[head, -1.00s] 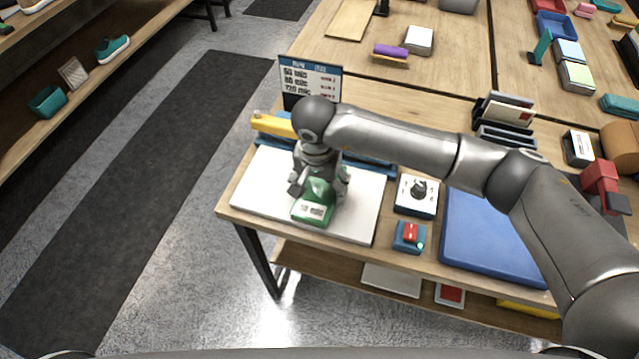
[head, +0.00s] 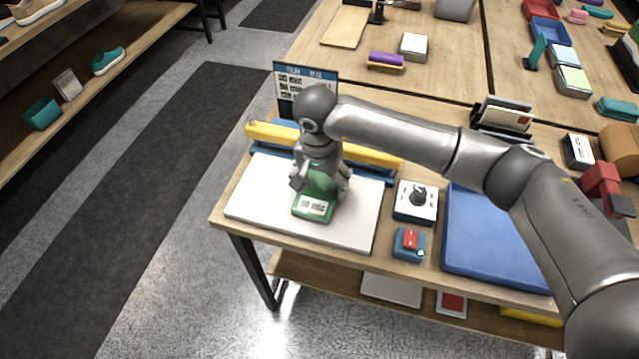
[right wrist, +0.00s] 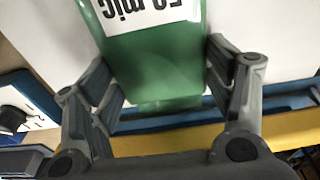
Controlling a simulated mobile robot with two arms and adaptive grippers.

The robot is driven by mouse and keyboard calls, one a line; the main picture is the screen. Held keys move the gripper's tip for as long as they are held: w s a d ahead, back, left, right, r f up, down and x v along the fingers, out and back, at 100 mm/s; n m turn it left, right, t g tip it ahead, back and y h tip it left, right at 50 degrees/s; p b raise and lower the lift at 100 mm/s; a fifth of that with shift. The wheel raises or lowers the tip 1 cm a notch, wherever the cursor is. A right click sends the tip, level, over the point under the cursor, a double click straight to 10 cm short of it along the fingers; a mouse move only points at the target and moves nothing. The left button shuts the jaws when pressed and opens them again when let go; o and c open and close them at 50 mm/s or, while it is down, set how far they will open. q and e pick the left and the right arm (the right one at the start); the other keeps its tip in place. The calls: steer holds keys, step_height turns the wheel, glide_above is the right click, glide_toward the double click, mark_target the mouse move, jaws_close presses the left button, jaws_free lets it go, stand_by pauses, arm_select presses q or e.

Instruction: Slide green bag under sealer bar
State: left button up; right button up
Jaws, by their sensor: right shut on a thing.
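The green bag (head: 318,187) with a white label lies on the white board (head: 258,190) in front of the sealer. My right gripper (head: 320,180) is shut on the bag from above, with a finger on each side. The right wrist view shows the bag (right wrist: 160,65) between the fingers (right wrist: 165,90). Its sealer-side end reaches the blue sealer base (right wrist: 190,118). The yellow sealer bar (head: 372,157) runs just behind the gripper. The gripper hides part of the bar, so I cannot tell whether the bag's end is beneath it. My left gripper is not in view.
Right of the board are a dial box (head: 415,201), a red-button box (head: 409,244) and a blue mat (head: 490,240). A sign (head: 300,80) stands behind the sealer. The board's front and left parts are clear.

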steer(key=shift+w+d+b, duration=0.1)
steer(key=shift+w+b, duration=0.2)
steer(key=shift+w, duration=0.1)
steer(key=shift+w, duration=0.1)
steer(key=shift+w+d+b, duration=0.2)
steer(key=shift+w+b, duration=0.2)
steer(key=shift+w, duration=0.05)
steer(key=shift+b, duration=0.45)
steer(key=o, duration=1.1)
